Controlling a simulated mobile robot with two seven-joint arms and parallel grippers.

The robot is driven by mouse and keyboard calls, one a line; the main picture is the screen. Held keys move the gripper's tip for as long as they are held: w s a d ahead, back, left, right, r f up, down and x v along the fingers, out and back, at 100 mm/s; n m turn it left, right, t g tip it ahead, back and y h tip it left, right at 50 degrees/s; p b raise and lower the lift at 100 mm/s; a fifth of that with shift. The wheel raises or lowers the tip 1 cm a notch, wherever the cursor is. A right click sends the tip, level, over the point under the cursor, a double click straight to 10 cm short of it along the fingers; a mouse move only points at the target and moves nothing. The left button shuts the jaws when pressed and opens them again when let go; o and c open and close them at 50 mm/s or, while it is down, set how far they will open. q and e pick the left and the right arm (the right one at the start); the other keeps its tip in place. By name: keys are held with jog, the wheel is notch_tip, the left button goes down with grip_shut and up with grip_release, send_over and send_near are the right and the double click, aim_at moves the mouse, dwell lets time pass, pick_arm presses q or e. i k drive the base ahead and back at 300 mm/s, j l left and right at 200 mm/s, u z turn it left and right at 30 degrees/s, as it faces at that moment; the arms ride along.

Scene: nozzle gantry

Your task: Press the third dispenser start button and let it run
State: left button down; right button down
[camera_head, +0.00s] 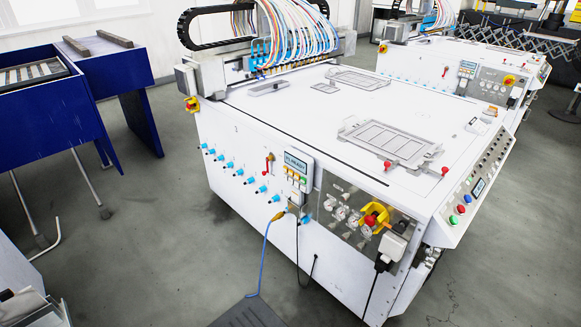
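The white nozzle gantry machine (330,130) fills the middle. A controller with a lit display (298,163) and small coloured buttons (296,176) sits on the front face. Labels are too small to read, so I cannot tell which control is the third dispenser start button. Neither of my grippers is in view.
A yellow and red emergency switch (374,217) and a grey plug box (393,246) stick out at the front corner. A blue cable (264,250) hangs to the floor. Blue tables (45,120) stand left. A second machine (455,62) stands behind. Floor (480,285) at front right is clear.

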aim_at(453, 219)
jog(key=z, duration=1.25)
